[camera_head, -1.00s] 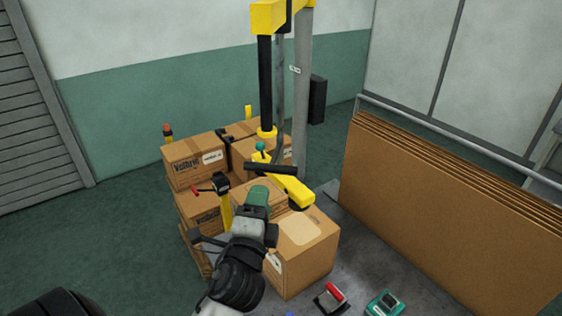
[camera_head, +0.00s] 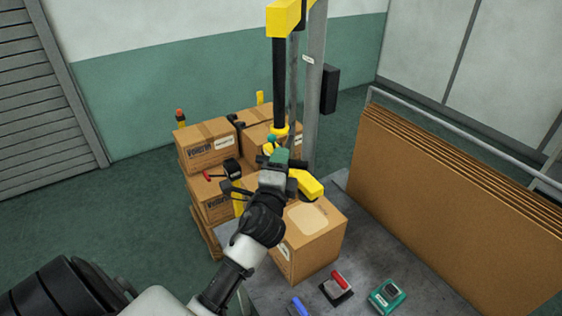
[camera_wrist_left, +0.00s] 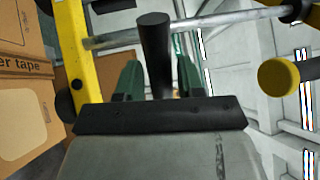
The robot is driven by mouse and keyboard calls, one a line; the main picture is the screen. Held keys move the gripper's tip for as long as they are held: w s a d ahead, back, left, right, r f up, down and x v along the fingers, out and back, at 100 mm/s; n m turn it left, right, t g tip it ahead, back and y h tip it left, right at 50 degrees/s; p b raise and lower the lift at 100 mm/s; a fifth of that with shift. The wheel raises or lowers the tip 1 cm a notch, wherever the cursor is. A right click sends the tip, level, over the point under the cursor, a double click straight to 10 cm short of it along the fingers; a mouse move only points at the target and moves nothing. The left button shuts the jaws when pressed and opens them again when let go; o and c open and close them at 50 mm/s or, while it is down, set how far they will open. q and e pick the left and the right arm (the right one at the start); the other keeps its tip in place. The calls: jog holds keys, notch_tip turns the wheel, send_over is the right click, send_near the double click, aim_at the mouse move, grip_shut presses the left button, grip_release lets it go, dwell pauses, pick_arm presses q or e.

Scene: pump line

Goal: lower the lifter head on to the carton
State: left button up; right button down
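The lifter head is a yellow arm (camera_head: 310,186) with a dark pad under its near end, hanging from a black tube. The pad is over the far part of the carton's top; I cannot tell whether it touches. The carton (camera_head: 315,247) is brown with a paler patch on top and stands on the grey table. My left gripper (camera_head: 283,157) is at the lifter's handle. In the left wrist view its green fingers (camera_wrist_left: 160,78) lie either side of a black handle (camera_wrist_left: 155,50); whether they press on it is unclear. My right gripper is not in view.
Stacked cartons (camera_head: 208,148) stand behind on the left. A row of flat cardboard sheets (camera_head: 445,200) stands on the right. A red-handled tool (camera_head: 338,286), a green device (camera_head: 387,296) and a blue-handled item (camera_head: 299,307) lie on the table (camera_head: 360,260) in front.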

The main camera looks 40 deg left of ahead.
pick_arm(q)
grip_shut()
notch_tip(320, 180, down, 9)
jog(key=b, duration=0.7)
jog(key=shift+r+b, duration=0.15)
jog(key=shift+b, duration=0.2)
jog(key=shift+o, duration=1.2)
grip_release()
jog(key=shift+r, duration=0.1)
jog(key=b+v, duration=0.4)
jog(key=v, duration=0.7)
